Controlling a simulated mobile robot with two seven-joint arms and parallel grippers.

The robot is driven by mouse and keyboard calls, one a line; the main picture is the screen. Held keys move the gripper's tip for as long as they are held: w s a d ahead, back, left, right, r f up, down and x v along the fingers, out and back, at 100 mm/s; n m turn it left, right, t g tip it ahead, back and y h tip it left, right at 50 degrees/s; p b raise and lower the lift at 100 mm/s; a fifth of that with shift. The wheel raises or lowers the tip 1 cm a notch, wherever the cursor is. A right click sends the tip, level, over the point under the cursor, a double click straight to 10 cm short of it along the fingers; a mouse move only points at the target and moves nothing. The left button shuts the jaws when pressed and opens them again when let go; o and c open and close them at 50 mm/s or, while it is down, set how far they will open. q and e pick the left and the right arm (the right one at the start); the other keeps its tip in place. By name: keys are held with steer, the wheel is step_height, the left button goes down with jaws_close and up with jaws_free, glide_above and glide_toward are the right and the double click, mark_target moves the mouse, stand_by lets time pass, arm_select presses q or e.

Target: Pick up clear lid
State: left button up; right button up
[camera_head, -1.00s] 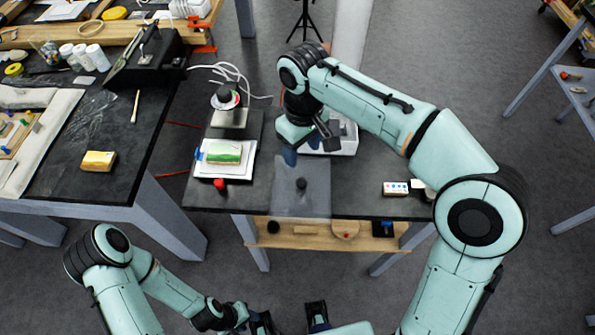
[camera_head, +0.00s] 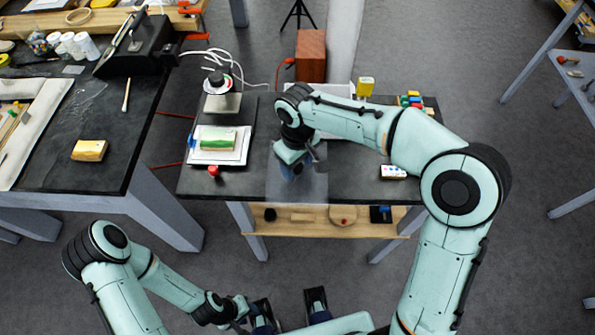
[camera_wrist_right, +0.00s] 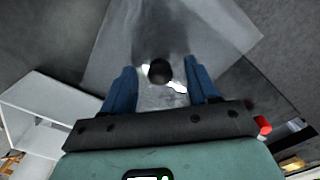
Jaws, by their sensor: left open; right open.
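The clear lid (camera_head: 313,190) is a see-through square sheet at the front edge of the middle dark table. In the right wrist view the lid (camera_wrist_right: 218,35) lies tilted in the picture, with a round black knob (camera_wrist_right: 159,71) near its visible middle. My right gripper (camera_wrist_right: 160,66) is open, with one blue finger on each side of the knob. Contact with the knob cannot be told. In the head view my right gripper (camera_head: 294,172) is above the lid and hides the knob. My left gripper (camera_head: 290,312) is open and empty at the bottom, away from the table.
A green-and-cream block (camera_head: 212,140) on a white board and a red knob-like piece (camera_head: 213,171) stand left of the lid. A white open box (camera_head: 345,90), a yellow item (camera_head: 365,86) and a small white box (camera_head: 393,172) are behind and right. A wooden shelf (camera_head: 370,217) is below.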

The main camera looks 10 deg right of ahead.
jaws_close()
